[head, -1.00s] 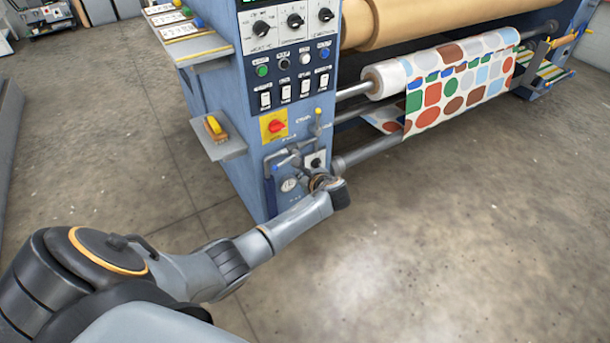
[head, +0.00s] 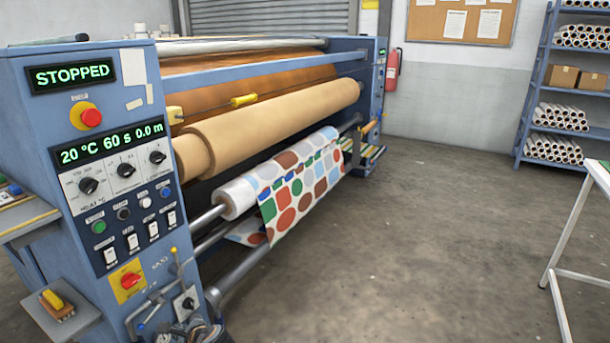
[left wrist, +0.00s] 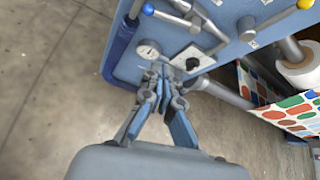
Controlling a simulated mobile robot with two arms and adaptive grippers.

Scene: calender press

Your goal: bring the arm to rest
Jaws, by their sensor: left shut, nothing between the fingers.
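My left gripper (left wrist: 165,78) shows in the left wrist view with its fingers together and nothing between them. It is in front of the lower corner of the blue calender press, close to a round gauge (left wrist: 149,50) and a black knob on a pale plate (left wrist: 192,63). I cannot tell whether the fingertips touch the panel. In the head view only a dark piece of my left arm shows at the bottom edge, below the same knob (head: 188,303). The press's control column (head: 75,140) carries a display reading STOPPED. My right gripper is in neither view.
A small shelf with a yellow-handled brush (head: 57,304) juts from the column's left. The printed roll (head: 290,185) hangs right of the column. A pale table frame (head: 570,240) stands at the right edge. The concrete floor between is clear.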

